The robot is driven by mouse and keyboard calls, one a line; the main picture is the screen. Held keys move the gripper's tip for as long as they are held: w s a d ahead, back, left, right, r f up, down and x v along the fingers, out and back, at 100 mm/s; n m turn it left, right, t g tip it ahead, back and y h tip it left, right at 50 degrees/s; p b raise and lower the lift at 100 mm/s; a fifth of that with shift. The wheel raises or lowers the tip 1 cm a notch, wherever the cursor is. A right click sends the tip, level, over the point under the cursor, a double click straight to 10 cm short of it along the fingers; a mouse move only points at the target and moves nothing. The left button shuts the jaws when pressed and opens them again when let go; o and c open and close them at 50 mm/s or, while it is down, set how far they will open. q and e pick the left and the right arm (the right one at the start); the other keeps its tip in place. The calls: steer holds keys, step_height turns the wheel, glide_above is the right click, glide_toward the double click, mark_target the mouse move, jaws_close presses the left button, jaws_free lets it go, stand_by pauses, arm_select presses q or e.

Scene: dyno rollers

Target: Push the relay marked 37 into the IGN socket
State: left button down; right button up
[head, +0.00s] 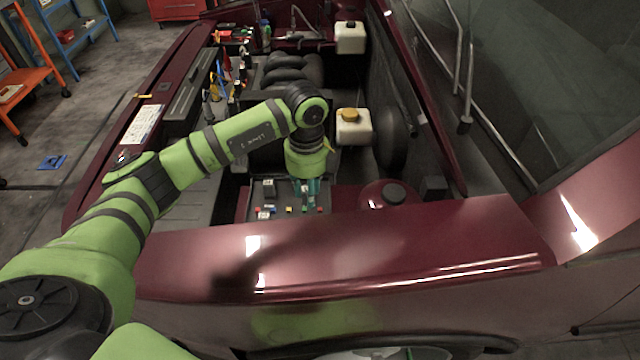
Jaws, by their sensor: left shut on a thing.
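My left gripper (306,190) points down over the fuse box (248,205) at the near side of the engine bay. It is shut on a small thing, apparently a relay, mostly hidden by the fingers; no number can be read. I cannot tell whether the held thing touches a socket. A grey block (268,188) stands in the fuse box just left of the gripper. Small coloured fuses (265,210) sit in a row along its near edge. The IGN label is too small to read. My right gripper is not in view.
The dark red fender (360,245) runs close in front of the fuse box. A white tank with a yellow cap (349,115) and a dark red dome (383,194) stand to the right. Bottles and tools (226,75) line the left side of the bay.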

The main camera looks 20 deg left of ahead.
arm_select(q)
steer(key=shift+f, duration=0.65)
steer(key=shift+w+f+b, duration=0.1)
steer(key=shift+f+b, duration=0.3)
steer(key=shift+f, duration=0.3)
steer(key=shift+f+b, duration=0.75)
steer(key=shift+b, duration=0.1)
step_height(320, 180, down, 3)
steer(key=shift+f+b, duration=0.1)
steer(key=shift+b, duration=1.1)
steer(key=shift+f, duration=0.25)
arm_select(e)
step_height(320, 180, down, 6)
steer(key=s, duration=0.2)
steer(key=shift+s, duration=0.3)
